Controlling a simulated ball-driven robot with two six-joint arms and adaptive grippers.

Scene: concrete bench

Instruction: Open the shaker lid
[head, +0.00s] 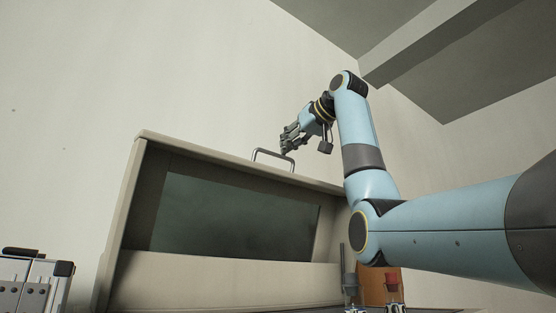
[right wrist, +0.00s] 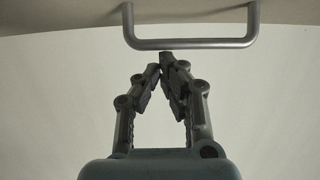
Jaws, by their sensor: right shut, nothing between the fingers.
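The shaker lid (head: 143,205) is a large beige hollow cover with a dark window (head: 235,220). In the head view it stands raised and tilted, its recessed inner side facing me. A grey bar handle (head: 272,153) sticks up from its top edge. The handle (right wrist: 190,43) also spans the top of the right wrist view. My right gripper (head: 286,147) is at the handle's right end in the head view. In the right wrist view, its fingertips (right wrist: 163,66) are together and empty just below the bar. Whether they touch it I cannot tell. My left gripper is out of view.
A grey device with a black handle (head: 22,252) stands at the lower left. The wall behind is plain, and the space above the lid is clear.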

